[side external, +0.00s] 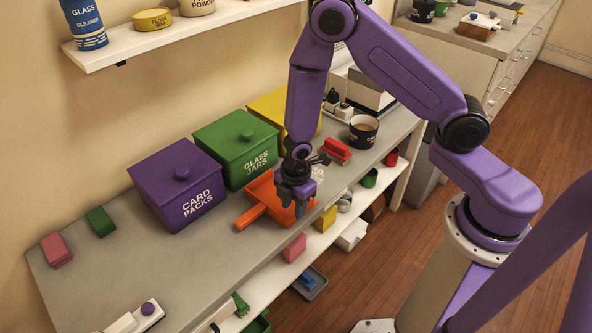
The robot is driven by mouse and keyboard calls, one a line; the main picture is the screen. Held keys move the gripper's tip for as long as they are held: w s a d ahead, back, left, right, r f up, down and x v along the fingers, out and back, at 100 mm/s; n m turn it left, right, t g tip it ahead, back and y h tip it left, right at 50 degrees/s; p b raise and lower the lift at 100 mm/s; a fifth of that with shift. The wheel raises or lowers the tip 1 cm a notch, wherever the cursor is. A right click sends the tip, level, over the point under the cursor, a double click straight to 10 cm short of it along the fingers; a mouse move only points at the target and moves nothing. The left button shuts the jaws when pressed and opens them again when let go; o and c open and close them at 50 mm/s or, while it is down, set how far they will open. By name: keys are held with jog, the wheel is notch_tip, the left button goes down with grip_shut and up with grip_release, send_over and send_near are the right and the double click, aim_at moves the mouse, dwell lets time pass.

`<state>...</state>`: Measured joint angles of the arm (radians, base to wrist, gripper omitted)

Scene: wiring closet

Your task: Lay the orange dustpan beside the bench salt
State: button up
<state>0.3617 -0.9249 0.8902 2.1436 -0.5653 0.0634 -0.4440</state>
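The orange dustpan (263,190) is on the grey bench, in front of the green box, with its handle (250,216) pointing to the lower left. My gripper (296,208) points down over the dustpan's right part and hides some of it. I cannot tell whether the fingers touch the dustpan or are closed on it. A small whitish patch (318,172), which may be the bench salt, shows on the bench just right of my gripper. It is partly hidden by the gripper.
A purple box (176,186), a green box (236,148) and a yellow box (270,104) line the wall. A red brush-like block (337,149) and a dark mug (363,131) stand to the right. A lower shelf holds small items.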

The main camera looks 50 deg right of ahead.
notch_tip(320, 180, up, 13)
jog(key=shift+s, duration=0.45)
dwell(0.6)
jog(key=shift+r, duration=0.2)
jog(key=s+d+r+m, duration=0.2)
jog(key=s+r, duration=0.4)
jog(key=s, duration=0.5)
jog(key=s+d+r+m, duration=0.3)
jog(key=s+d+r, duration=0.1)
jog(key=s, duration=0.6)
jog(key=shift+s+r+g, duration=0.3)
jog(key=shift+s+r, duration=0.1)
jog(key=shift+r, duration=0.45)
